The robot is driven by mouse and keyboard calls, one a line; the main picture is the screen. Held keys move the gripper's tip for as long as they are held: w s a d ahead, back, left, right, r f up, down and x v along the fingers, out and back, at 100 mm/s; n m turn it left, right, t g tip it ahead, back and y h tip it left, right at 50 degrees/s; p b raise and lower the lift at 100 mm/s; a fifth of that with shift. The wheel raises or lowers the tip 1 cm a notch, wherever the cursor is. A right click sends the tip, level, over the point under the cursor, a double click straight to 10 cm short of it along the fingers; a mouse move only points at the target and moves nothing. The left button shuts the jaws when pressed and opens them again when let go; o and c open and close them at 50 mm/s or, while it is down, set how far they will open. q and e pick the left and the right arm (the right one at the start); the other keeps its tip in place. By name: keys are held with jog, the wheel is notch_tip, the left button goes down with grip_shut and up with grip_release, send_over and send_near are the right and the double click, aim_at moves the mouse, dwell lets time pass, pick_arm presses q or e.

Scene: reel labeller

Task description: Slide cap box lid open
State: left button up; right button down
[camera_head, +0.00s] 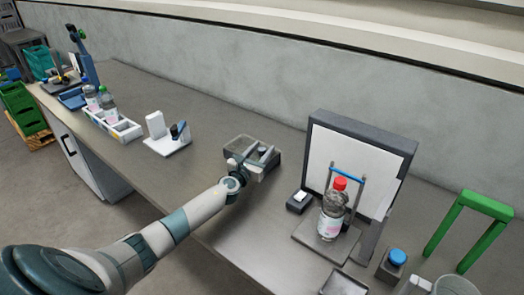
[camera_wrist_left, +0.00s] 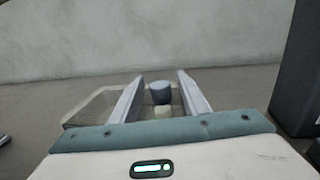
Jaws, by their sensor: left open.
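The cap box (camera_head: 240,145) is a low grey box with a see-through top on the bench, left of the framed white panel. It also shows in the left wrist view (camera_wrist_left: 92,106), partly hidden behind my gripper. A small dark blue-grey round knob or cap (camera_wrist_left: 161,91) stands at the box, with a pale piece just below it. My left gripper (camera_head: 259,157) is over the box's near right part. In the left wrist view its fingers (camera_wrist_left: 161,78) are apart, one on each side of the knob. I cannot tell whether they touch it. My right gripper is not in view.
A red-capped bottle (camera_head: 333,212) stands before the white panel (camera_head: 349,165). A small black block (camera_head: 299,201) is right of the box. A white stand (camera_head: 168,142) and a bottle tray (camera_head: 122,131) are to the left. A green frame (camera_head: 490,206) stands far right.

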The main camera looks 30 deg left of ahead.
pick_arm(q)
grip_shut()
jog(key=d+p, duration=0.1)
jog(key=d, duration=0.2)
jog(key=d+p, duration=0.1)
jog(key=d, duration=0.3)
jog(key=d+p, duration=0.2)
jog(key=d, duration=0.2)
jog(key=shift+s+r, duration=0.1)
jog(key=shift+s, duration=0.3)
jog(key=shift+d, duration=0.3)
grip_release()
jog(key=shift+s, duration=0.1)
